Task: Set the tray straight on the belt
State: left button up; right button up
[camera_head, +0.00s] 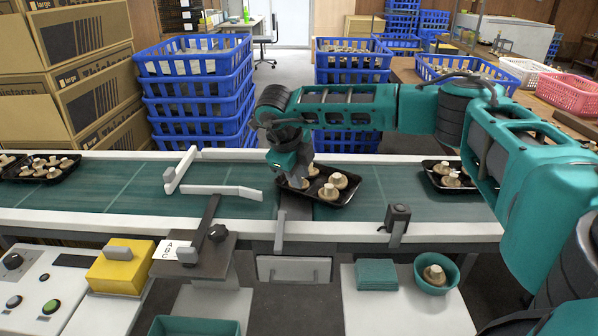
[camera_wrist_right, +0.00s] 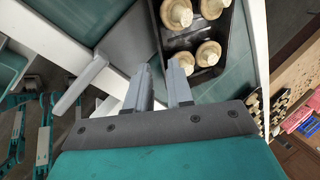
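A black tray (camera_head: 338,203) with several pale mushrooms lies on the green belt (camera_head: 385,185) near the middle of the head view. It sits askew to the belt edges, its front edge slanting down to the right. My right gripper (camera_head: 292,178) points down at the tray's left end and hides part of it. In the right wrist view its two fingers (camera_wrist_right: 160,75) are apart, near the corner of the tray (camera_wrist_right: 183,45), with the right finger overlapping the tray. I cannot tell whether they touch it. My left gripper is not in view.
Other mushroom trays lie on the belt at the far left (camera_head: 60,176) and right (camera_head: 436,184). A white guide arm (camera_head: 222,191) reaches over the belt left of my gripper. A small dark post (camera_head: 397,220) stands at the front rail. Blue crates (camera_head: 200,100) stand behind.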

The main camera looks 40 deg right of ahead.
jog(key=b+x, duration=0.4)
jog(key=x, duration=0.2)
jog(key=shift+d+f+b, duration=0.25)
jog(key=shift+f+b, duration=0.2)
jog(key=shift+f, duration=0.15)
jog(key=shift+c, duration=0.2)
grip_shut()
jog(key=shift+w+r, duration=0.1)
